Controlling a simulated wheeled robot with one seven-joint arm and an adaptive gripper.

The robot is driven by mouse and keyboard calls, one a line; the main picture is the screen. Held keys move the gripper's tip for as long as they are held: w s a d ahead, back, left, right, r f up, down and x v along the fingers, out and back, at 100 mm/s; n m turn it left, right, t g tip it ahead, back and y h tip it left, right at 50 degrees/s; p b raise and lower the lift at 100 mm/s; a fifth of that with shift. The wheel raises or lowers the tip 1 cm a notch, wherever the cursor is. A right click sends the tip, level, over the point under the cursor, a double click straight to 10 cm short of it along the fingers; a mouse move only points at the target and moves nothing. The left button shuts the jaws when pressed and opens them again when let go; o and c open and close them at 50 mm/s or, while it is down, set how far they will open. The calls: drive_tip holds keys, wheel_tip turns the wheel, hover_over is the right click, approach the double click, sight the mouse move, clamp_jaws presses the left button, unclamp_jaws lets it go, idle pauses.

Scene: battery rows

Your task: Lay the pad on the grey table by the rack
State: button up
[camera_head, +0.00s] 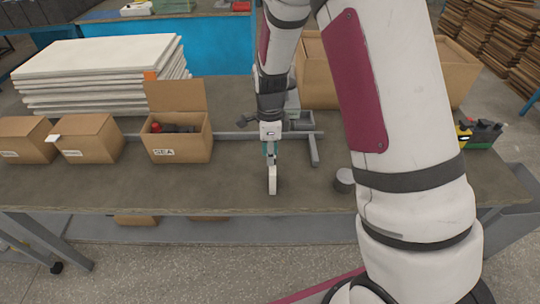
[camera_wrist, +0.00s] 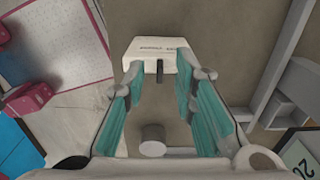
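A white block with a dark slot and small print, which I take as the pad (camera_wrist: 160,50), sits between the fingertips of my gripper (camera_wrist: 159,68) in the wrist view. In the head view the pad (camera_head: 272,180) looks thin and pale and hangs upright under my gripper (camera_head: 271,158). My teal fingers appear closed on its two sides. It is over the front part of the grey-brown table (camera_head: 225,190); I cannot tell whether its lower edge touches the surface. No thing is clearly identifiable as the rack.
A grey metal frame (camera_head: 314,150) lies just behind my gripper. A small grey cylinder (camera_head: 344,180) stands to the right. Open cardboard box (camera_head: 180,146), closed boxes (camera_head: 88,140) and a white panel stack (camera_head: 95,75) are left. A large carton (camera_head: 315,70) is behind. The front middle is bare.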

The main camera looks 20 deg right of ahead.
drive_tip(key=s+r+n+t, duration=0.1)
drive_tip(key=s+r+n, duration=0.2)
drive_tip(key=r, duration=0.6)
drive_tip(key=s+r+n, duration=0.2)
drive_tip(key=r, duration=0.8)
drive_tip(key=s+r+n+t, duration=0.2)
drive_tip(key=s+r+n, duration=0.2)
drive_tip(key=s+n, duration=0.4)
drive_tip(key=s+d+r+n+t, duration=0.1)
drive_tip(key=s+r+n, duration=0.3)
drive_tip(key=s+n, duration=0.4)
drive_tip(key=s, duration=0.4)
drive_tip(key=shift+s+d+t, duration=0.15)
drive_tip(key=shift+t, duration=0.25)
